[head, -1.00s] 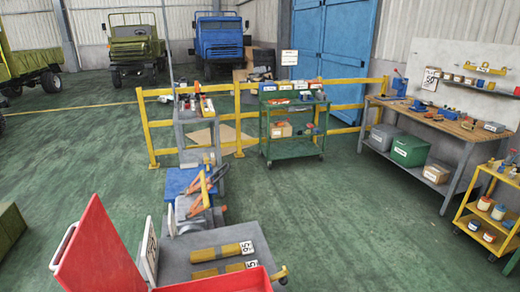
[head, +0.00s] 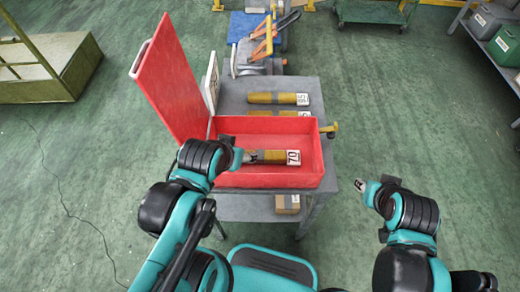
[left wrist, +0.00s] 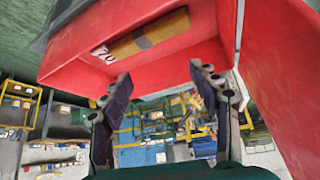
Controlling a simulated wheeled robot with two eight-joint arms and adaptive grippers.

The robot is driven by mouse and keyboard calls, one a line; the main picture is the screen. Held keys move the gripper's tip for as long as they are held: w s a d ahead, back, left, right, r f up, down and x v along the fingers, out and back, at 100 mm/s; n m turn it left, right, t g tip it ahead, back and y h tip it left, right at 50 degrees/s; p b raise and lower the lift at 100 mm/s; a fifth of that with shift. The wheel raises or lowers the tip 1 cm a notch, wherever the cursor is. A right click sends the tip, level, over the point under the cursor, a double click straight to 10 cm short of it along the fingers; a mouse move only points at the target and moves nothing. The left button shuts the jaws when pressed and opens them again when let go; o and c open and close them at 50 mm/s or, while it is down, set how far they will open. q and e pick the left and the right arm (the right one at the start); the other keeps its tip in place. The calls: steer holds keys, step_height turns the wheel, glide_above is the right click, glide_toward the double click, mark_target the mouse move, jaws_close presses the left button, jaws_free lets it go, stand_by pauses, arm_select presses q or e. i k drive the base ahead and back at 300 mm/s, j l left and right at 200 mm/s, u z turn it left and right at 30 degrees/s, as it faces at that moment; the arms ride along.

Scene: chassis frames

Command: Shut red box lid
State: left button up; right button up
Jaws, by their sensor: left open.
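The red box (head: 322,160) stands on a grey cart with its red lid (head: 172,75) standing open at the left, tilted back, with a pale handle at its outer edge. A yellow-brown cylinder (head: 265,157) with a "70" label lies inside. My left gripper (head: 247,157) is at the box's left front part; contact cannot be told. In the left wrist view its fingers (left wrist: 160,76) are spread with nothing between them; the box (left wrist: 95,78) and cylinder (left wrist: 150,35) are above, the lid (left wrist: 285,75) at right. My right gripper (head: 360,184) is right of the cart, its jaws too small to judge.
The grey cart (head: 308,93) also holds more yellow cylinders (head: 275,98) behind the box and a white panel (head: 212,82) beside the lid. A small carton (head: 288,203) is on its lower shelf.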

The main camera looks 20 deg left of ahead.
mark_target(161, 69)
steer(key=k+j+z, duration=0.1)
steer(key=z, duration=0.25)
steer(key=k+j+z, duration=0.1)
steer(key=z, duration=0.25)
steer(key=k+z, duration=0.15)
steer(key=z, duration=0.15)
steer(key=k+j+z, duration=0.1)
steer(key=k+z, duration=0.15)
steer(key=z, duration=0.15)
steer(key=k+z, duration=0.25)
steer(key=z, duration=0.2)
steer(key=k+j+u, duration=0.1)
steer(key=u, duration=0.25)
steer(key=k+j+u, duration=0.1)
steer(key=u, duration=0.25)
steer(key=j+u, duration=0.1)
steer(key=u, duration=0.3)
steer(key=k+j+u, duration=0.1)
steer(key=u, duration=0.3)
steer(key=j+u, duration=0.15)
steer(key=u, duration=0.25)
steer(key=k+j, duration=0.05)
